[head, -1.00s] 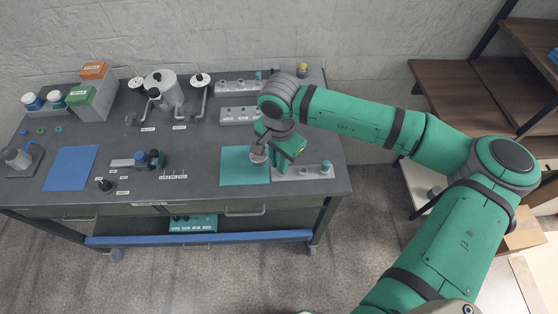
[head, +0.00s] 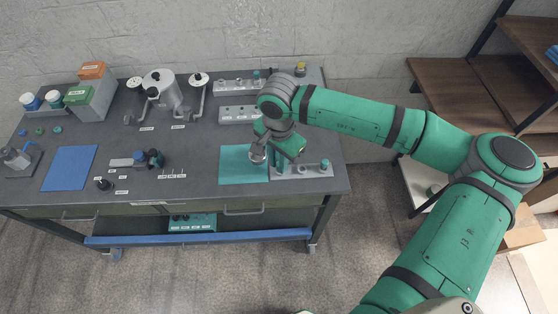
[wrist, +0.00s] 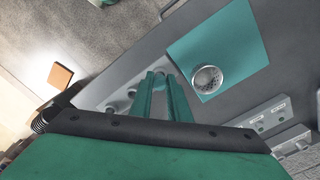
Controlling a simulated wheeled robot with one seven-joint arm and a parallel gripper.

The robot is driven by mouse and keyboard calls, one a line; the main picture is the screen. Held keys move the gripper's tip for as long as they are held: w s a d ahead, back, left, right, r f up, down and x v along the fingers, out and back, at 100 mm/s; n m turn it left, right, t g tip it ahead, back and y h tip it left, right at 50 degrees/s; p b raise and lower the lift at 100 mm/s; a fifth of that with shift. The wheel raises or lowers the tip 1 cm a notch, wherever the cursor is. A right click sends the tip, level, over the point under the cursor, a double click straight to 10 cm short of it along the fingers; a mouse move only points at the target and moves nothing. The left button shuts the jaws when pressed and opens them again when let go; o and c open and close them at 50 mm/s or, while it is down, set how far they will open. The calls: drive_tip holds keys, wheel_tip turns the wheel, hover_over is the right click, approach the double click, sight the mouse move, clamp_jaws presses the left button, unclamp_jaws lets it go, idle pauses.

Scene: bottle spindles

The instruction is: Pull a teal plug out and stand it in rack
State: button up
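My gripper (wrist: 160,84) reaches down over the left part of a light grey rack (head: 312,172) at the bench's front right. In the wrist view its two green fingers come close together at the tips. I cannot tell whether a plug is between them. A teal plug (head: 325,164) stands at the rack's right end. A silver, round-topped vessel (wrist: 207,79) stands on a teal mat (wrist: 238,50), beside the fingers; in the head view my gripper partly hides it. Another teal-topped piece (head: 256,74) stands in the back rack (head: 232,86).
A second grey rack (head: 238,114) lies behind the mat. A metal tank (head: 161,88) with side pipes stands at the back. A blue mat (head: 69,168) lies at the left. The bench front between the labels and the teal mat is clear.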

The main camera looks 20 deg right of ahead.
drive_tip(key=o, duration=0.5)
drive_tip(key=shift+w+r, duration=0.1)
drive_tip(key=shift+r, duration=0.3)
wheel_tip(320, 180, up, 10)
idle(0.3)
